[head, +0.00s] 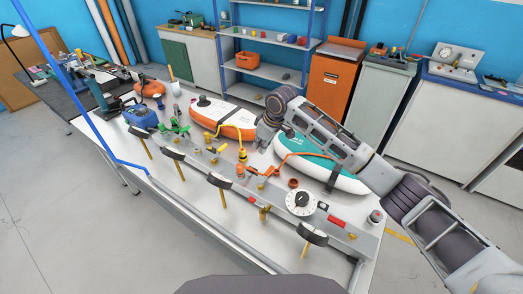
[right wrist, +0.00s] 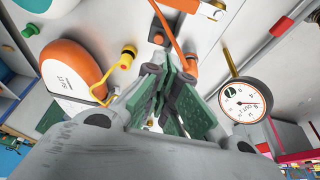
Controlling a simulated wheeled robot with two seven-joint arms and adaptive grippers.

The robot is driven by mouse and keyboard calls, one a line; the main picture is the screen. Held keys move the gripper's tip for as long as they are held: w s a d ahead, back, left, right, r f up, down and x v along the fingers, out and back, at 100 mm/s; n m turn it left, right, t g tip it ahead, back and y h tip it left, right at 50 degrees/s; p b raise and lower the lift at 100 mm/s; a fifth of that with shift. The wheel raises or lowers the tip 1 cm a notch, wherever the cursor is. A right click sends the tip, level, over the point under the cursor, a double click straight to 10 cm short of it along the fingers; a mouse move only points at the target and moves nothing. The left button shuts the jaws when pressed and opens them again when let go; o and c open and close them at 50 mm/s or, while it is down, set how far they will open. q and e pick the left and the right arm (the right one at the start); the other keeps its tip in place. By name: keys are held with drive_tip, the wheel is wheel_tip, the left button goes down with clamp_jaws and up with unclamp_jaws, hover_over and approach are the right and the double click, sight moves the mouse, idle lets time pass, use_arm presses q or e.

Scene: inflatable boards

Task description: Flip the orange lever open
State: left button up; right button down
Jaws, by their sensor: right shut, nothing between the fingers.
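An orange lever (head: 268,171) shows on the metal manifold rail along the front of the workbench, with an orange hose running right from beside it. I cannot clearly separate the lever from the hose fitting. My right gripper (head: 262,143) is above and behind it, pointing down, apart from it as far as I can tell. In the right wrist view the green-padded fingers of the right gripper (right wrist: 167,72) are closed together and empty. An orange strip (right wrist: 166,26) and orange fitting (right wrist: 191,64) show just beyond the fingertips. My left gripper is not in view.
Green (head: 180,128) and yellow (head: 216,149) levers stand farther left on the rail. A white dial (head: 300,203) and black-rimmed gauges (head: 314,234) are along the front. An orange-white board (head: 238,129) and a teal-white board (head: 345,180) lie behind.

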sight(266, 175)
drive_tip(key=p+x, duration=0.1)
drive_tip(key=x, duration=0.8)
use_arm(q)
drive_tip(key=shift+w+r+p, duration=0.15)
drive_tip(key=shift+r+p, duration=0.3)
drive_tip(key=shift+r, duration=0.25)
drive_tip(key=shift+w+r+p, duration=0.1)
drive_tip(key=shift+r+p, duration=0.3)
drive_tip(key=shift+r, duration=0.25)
use_arm(e)
drive_tip(key=shift+s+d+f, duration=0.1)
drive_tip(key=shift+s+d, duration=0.5)
drive_tip(key=shift+d, duration=0.25)
drive_tip(key=shift+s+d, duration=0.6)
drive_tip(key=shift+d, duration=0.25)
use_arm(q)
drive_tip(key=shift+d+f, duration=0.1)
use_arm(e)
drive_tip(key=shift+w, duration=0.1)
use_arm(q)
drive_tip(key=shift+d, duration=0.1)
